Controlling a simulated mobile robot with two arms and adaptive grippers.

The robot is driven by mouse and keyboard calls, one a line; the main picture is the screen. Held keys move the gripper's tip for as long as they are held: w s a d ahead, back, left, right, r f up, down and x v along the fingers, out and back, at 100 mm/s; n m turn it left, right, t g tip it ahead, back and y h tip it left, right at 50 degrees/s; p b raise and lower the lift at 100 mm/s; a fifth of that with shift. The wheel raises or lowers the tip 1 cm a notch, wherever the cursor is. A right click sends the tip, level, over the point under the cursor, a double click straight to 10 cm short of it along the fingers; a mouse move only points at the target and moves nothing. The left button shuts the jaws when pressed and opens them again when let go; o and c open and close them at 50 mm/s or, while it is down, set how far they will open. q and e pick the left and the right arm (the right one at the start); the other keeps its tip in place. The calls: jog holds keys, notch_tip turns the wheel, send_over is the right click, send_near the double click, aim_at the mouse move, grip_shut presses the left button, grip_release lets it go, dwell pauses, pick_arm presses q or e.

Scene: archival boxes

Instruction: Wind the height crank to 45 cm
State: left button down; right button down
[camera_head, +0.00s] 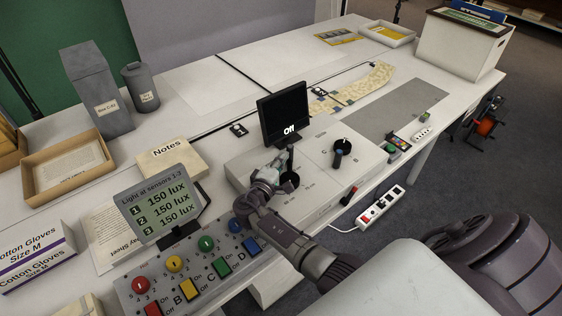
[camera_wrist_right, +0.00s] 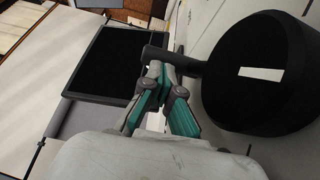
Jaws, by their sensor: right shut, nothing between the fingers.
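The height crank (camera_head: 290,183) is a black round disc on the white console (camera_head: 315,185). Small cm labels stand around it, too small to read surely. My right gripper (camera_head: 278,160) is over the console beside the crank and partly covers it. In the right wrist view the crank disc (camera_wrist_right: 255,75) fills the right side and has a white bar mark. A dark cylindrical grip (camera_wrist_right: 158,54) sticks out on its left. My right gripper's fingertips (camera_wrist_right: 164,72) are shut and empty, close by this grip; whether they touch cannot be told. My left gripper is not in view.
A black screen reading "Off" (camera_head: 284,114) stands just behind my right gripper. A light display (camera_head: 160,203) and a button panel (camera_head: 190,275) lie at the left front.

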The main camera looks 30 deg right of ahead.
jog(key=shift+s+d+f+m+g+h+b, duration=0.15)
jog(key=shift+d+m+g+h+b, duration=0.3)
jog(key=shift+m+g+b, duration=0.65)
jog(key=shift+s+d+m+g+h+b, duration=0.2)
jog(key=shift+d+m+g+h+b, duration=0.3)
jog(key=shift+g+b, duration=1.05)
jog(key=shift+s+d+f+m+g+h+b, duration=0.1)
jog(key=shift+s+d+m+g+h+b, duration=0.2)
jog(key=shift+m+g+b, duration=1.05)
jog(key=shift+s+d+r+g+b, duration=0.15)
jog(key=shift+g+b, duration=0.35)
jog(key=shift+b, duration=0.6)
jog(key=shift+d+r, duration=0.1)
jog(key=shift+r, duration=0.05)
